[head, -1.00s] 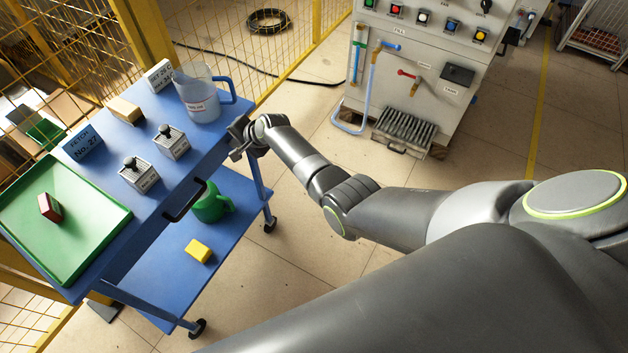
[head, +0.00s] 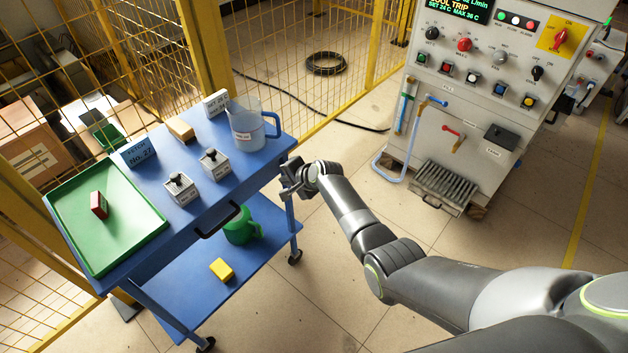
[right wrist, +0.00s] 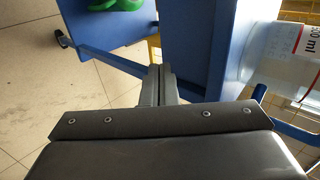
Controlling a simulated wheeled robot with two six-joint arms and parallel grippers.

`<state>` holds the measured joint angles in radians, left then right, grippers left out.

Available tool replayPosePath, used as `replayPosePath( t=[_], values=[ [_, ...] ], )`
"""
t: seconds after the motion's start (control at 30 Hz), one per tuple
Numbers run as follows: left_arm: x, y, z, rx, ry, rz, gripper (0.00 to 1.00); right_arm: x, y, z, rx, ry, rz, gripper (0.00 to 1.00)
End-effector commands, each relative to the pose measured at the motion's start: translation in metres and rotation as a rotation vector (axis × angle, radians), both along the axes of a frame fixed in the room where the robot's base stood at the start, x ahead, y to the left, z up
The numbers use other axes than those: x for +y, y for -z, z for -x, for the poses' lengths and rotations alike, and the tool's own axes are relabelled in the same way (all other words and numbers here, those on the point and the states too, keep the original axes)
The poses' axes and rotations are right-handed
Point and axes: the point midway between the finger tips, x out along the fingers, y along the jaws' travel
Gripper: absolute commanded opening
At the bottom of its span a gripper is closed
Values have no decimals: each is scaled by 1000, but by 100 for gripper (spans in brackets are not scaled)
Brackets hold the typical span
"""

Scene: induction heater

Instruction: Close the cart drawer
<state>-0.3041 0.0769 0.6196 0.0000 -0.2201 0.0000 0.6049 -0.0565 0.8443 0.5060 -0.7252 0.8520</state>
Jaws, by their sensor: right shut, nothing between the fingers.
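The blue cart (head: 250,178) stands at the left in the head view. Its drawer front, with a black bar handle (head: 218,221), is on the long side facing me. I see no clear gap between drawer and cart top, but cannot tell how fully it is shut. My right gripper (head: 287,182) is shut and empty, just off the cart's right front corner, near a leg. In the right wrist view the closed fingers (right wrist: 158,84) are close to a blue cart panel (right wrist: 195,45); contact cannot be told. My left gripper is not in view.
The cart top holds a green tray (head: 75,238) with a red block, a jug (head: 246,128), two small grey boxes and signs. A green can (head: 240,230) and yellow block (head: 221,269) sit on the lower shelf.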

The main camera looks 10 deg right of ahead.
Motion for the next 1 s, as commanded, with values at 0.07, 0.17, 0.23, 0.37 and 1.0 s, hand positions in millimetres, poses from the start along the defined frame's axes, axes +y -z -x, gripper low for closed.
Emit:
replayPosePath(
  t=[0.07,0.17,0.23,0.37,1.0],
  values=[
    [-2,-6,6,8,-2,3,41,-4,-7,5,0,1,1,0],
    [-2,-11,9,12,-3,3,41,-9,-14,12,0,1,1,0],
    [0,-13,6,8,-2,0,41,-12,-19,17,1,0,1,0],
    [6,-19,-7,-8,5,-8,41,-20,-30,28,2,1,2,0],
    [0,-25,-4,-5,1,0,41,-41,-60,56,4,0,3,0]
  ],
)
